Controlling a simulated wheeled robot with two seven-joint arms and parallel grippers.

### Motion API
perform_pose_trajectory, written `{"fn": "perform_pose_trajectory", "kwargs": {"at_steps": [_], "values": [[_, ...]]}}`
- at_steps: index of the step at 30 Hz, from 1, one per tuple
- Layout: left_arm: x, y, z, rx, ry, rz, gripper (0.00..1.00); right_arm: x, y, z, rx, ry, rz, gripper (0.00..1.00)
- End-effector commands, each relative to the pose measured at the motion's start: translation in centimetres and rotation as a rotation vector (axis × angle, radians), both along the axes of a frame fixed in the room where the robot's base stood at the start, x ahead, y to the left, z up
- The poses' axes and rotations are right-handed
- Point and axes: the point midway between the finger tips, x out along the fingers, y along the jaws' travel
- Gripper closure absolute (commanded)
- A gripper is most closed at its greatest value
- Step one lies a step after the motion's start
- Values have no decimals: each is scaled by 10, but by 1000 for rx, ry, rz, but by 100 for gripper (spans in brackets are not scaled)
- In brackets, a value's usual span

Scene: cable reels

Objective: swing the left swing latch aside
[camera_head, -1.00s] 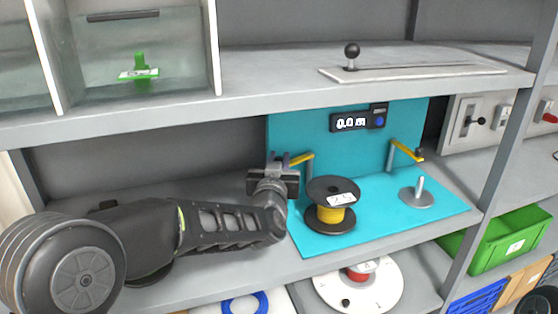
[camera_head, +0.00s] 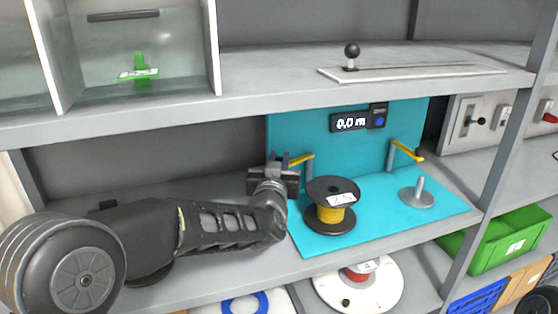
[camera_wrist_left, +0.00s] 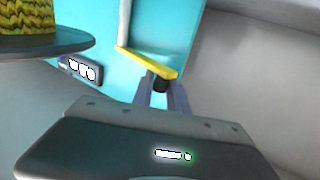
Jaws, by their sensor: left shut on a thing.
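The left swing latch (camera_head: 302,158) is a yellow bar on a grey post at the left of the turquoise board. In the left wrist view its yellow bar (camera_wrist_left: 148,63) slants down to the right, with a black knob (camera_wrist_left: 160,83) under its end. My left gripper (camera_head: 281,160) is shut on that knob, with the fingers (camera_wrist_left: 161,93) on either side of it. The gripper partly hides the latch's end in the head view. The right swing latch (camera_head: 405,151) is a similar yellow bar on its own post. My right gripper is not in view.
A black reel with yellow cable (camera_head: 331,213) stands on the turquoise board close right of my gripper. A grey disc with a peg (camera_head: 417,195) is further right. A display reading 0.0 m (camera_head: 351,123) hangs behind. The upper shelf edge (camera_head: 250,104) runs above my arm.

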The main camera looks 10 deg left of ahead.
Motion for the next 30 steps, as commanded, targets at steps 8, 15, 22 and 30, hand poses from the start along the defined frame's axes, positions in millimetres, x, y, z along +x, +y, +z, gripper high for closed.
{"fn": "perform_pose_trajectory", "kwargs": {"at_steps": [8,15,22,30], "values": [[-5,-13,6,0,1,97,100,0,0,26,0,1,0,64],[-12,-22,1,1,1,229,100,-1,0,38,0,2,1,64],[-13,-22,0,1,0,232,100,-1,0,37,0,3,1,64],[-13,-21,0,0,0,232,61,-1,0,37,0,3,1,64]]}}
